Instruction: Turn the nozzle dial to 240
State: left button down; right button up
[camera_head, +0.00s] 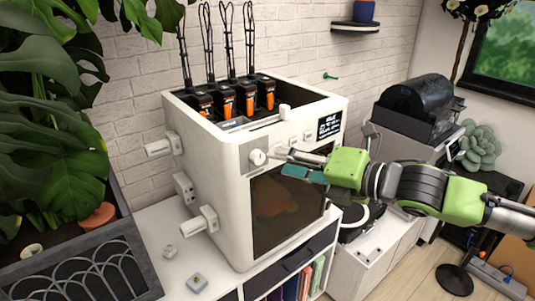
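A white box-shaped machine (215,160) with a dark front window stands on the white cabinet. A round white dial (258,157) sits at the upper left of its front face. A small dark display (329,125) with white text is at the upper right; its text is too small to read. My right gripper (279,159) comes in from the right, with its fingertips close to the dial's right side. Whether they touch the dial, and how far apart the fingers are, I cannot tell. The dial's setting is not readable. My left gripper is out of view.
Several black and orange units (248,98) with looped cables stand in the machine's top. White fittings (198,222) stick out of its left side. A leafy plant (50,110) fills the left. A black device (418,103) stands at the back right.

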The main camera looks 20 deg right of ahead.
aim_at(261, 158)
jog(key=shift+p+x, duration=0.6)
jog(key=shift+x, duration=2.25)
jog(key=shift+s, duration=0.1)
jog(key=c, duration=1.1)
